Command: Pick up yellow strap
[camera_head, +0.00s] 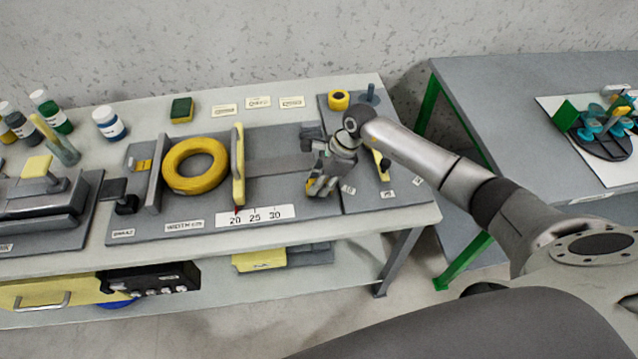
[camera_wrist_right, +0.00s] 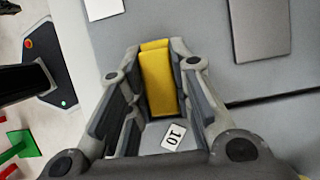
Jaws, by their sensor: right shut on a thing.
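The yellow strap (camera_wrist_right: 158,82) is a short flat yellow piece standing between the fingers of my right gripper in the right wrist view. My right gripper (camera_head: 322,187) is over the grey board on the table, right of the ruler strip, and is shut on the strap. In the head view only a bit of yellow shows at its fingertips, and the fingers hide the rest. I cannot tell whether the strap is clear of the board. My left gripper is not in view.
A yellow ring (camera_head: 196,140) and an upright yellow bar (camera_head: 238,165) are left of my gripper. A yellow roll (camera_head: 338,100) and a grey peg (camera_head: 370,93) stand behind it. A second table (camera_head: 500,90) is at right.

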